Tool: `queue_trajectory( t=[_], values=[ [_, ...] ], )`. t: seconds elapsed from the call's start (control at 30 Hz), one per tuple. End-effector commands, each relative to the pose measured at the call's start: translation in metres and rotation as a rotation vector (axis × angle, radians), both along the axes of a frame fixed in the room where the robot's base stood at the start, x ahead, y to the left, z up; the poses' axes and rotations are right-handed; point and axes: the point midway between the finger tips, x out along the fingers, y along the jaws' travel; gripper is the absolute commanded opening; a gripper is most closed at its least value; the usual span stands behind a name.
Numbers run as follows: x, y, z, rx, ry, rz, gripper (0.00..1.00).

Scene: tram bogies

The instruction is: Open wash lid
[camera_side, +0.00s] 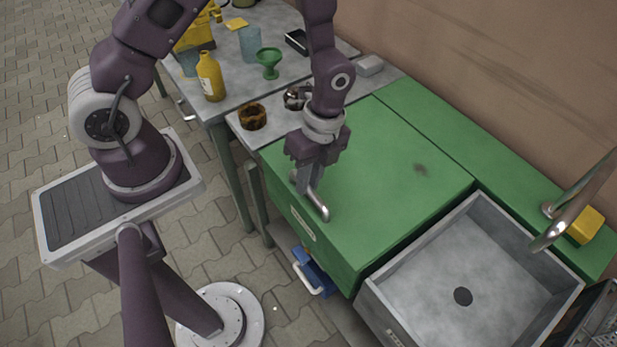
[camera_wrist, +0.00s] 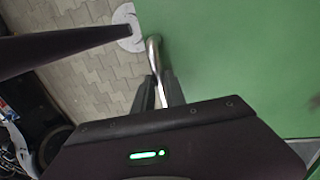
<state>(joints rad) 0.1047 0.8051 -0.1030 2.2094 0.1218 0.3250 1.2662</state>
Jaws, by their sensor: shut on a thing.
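The green wash lid (camera_side: 385,170) lies flat and closed on the green cabinet, to the left of the grey sink. A bent metal handle (camera_side: 318,203) sits near its front left edge. My gripper (camera_side: 303,185) is above that edge with its fingers shut on the handle. In the wrist view, the handle (camera_wrist: 153,50) runs up from between the two dark fingers of my gripper (camera_wrist: 160,92). The green lid (camera_wrist: 230,60) fills the right side there.
The grey sink (camera_side: 376,295) with a tap (camera_side: 548,238) is at the right. A yellow sponge (camera_side: 586,225) lies behind it. A rusty ring (camera_side: 252,117), a green funnel (camera_side: 268,62) and a yellow bottle (camera_side: 210,77) stand at the back left. A blue container (camera_side: 313,270) is below the cabinet front.

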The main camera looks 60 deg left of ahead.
Motion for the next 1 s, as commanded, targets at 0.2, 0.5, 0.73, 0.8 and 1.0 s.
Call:
queue_trajectory(
  t=[0.2, 0.5, 0.73, 0.8, 1.0],
  values=[
    [0.001, 0.000, 0.000, -0.001, -0.004, 0.001, 0.00],
    [0.003, 0.000, 0.006, -0.002, -0.006, 0.000, 0.00],
    [0.014, 0.000, 0.041, -0.003, -0.013, 0.003, 0.00],
    [0.021, 0.000, 0.059, -0.003, -0.014, 0.004, 0.00],
    [0.050, 0.000, 0.114, -0.004, 0.067, 0.006, 0.00]
  ],
)
